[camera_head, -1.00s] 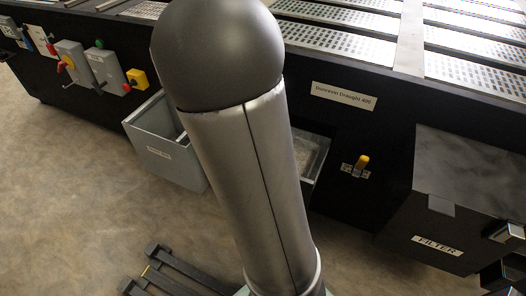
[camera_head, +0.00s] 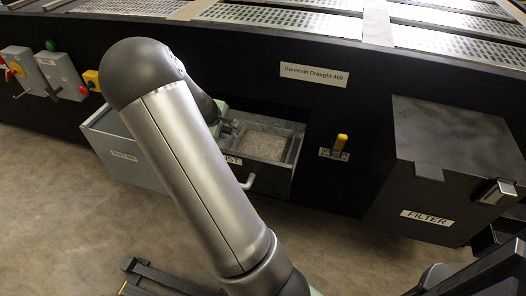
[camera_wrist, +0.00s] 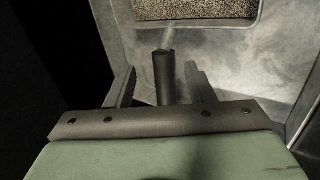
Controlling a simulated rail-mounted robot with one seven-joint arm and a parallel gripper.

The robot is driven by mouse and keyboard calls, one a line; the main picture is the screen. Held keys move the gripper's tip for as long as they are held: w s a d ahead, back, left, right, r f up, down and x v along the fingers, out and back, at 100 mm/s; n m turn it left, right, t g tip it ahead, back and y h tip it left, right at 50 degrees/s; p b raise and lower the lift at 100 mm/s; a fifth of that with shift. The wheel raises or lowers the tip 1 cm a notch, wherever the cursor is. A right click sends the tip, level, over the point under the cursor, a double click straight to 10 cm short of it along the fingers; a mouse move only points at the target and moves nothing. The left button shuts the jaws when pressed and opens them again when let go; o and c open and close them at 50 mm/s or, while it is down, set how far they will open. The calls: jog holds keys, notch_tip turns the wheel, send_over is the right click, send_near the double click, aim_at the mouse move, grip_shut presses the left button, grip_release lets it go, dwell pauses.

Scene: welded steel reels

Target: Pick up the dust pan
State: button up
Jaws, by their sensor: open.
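The dust pan lies in the open drawer (camera_head: 284,181). Its shallow pan (camera_head: 265,146) holds speckled grey-brown material, and part of this shows at the top of the wrist view (camera_wrist: 195,9). Its dark round handle (camera_wrist: 165,80) points toward my gripper (camera_wrist: 160,70). The two fingers stand open, one on each side of the handle, with visible gaps. In the head view my gripper (camera_head: 229,129) is at the left end of the pan, inside the drawer and partly hidden by my arm.
A grey open bin (camera_head: 130,160) stands left of the drawer. The machine front (camera_head: 250,75) rises behind. Floor is clear in front of the bin.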

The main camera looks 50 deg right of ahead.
jog(key=b+x, duration=0.1)
jog(key=x, duration=0.4)
jog(key=shift+a+f+b, duration=0.15)
jog(key=shift+f+b, duration=0.15)
jog(key=shift+b, duration=0.05)
jog(key=shift+r, duration=0.1)
grip_shut()
